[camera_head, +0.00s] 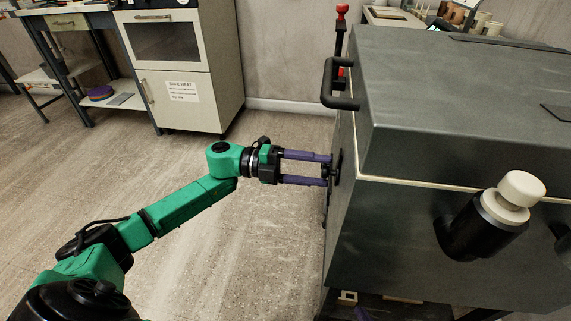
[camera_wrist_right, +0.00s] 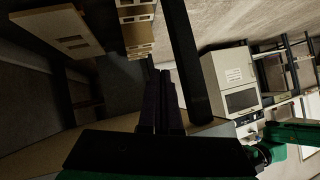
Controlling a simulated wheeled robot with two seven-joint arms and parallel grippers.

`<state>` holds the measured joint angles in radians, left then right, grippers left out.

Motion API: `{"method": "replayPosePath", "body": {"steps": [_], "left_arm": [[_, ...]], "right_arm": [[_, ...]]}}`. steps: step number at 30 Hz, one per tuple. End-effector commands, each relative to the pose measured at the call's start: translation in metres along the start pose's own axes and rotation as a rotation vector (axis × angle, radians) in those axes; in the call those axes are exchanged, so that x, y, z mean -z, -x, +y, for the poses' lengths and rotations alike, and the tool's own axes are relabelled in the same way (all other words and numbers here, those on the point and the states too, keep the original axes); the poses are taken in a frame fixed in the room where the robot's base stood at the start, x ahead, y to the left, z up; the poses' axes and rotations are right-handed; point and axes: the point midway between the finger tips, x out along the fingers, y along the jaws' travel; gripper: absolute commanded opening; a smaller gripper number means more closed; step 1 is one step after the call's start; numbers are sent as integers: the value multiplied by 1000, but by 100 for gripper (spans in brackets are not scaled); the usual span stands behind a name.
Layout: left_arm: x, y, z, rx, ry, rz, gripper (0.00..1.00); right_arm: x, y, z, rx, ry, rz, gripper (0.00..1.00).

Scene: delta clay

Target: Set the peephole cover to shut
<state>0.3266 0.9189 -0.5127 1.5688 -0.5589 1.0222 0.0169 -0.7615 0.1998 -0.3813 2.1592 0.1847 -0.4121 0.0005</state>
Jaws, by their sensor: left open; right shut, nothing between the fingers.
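A large dark grey kiln (camera_head: 440,90) fills the right of the head view. A small black fitting (camera_head: 336,167) on its left face looks like the peephole cover. I see it edge-on, so I cannot tell how it is set. My left gripper (camera_head: 329,170) is open, its two purple fingers one above the other, with tips at the fitting. Contact is unclear. My right gripper (camera_wrist_right: 160,76) is shut and empty in the right wrist view, low beside dark uprights.
A black handle (camera_head: 335,85) juts from the kiln's left face above my left gripper. A black cylinder with a white knob (camera_head: 521,188) sticks out of the near face. A white cabinet (camera_head: 180,70) stands behind. The floor left of the kiln is clear.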

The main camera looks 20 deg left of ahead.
Motion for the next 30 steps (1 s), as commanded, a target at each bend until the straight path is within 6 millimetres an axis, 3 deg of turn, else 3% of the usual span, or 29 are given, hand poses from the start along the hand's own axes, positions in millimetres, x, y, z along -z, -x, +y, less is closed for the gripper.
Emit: {"method": "replayPosePath", "body": {"steps": [5,12,16,21,30], "left_arm": [[0,30,0,-4,3,-5,64],[-1,102,0,-5,3,-6,64],[0,130,0,-4,1,-4,64],[0,144,1,-2,1,-1,64],[0,144,1,-1,0,-1,64]], "right_arm": [[3,2,2,-9,8,-31,0],[7,10,11,-35,22,-109,0],[7,12,13,-44,26,-136,0],[6,13,14,-48,27,-146,0],[6,13,14,-48,27,-146,0]]}}
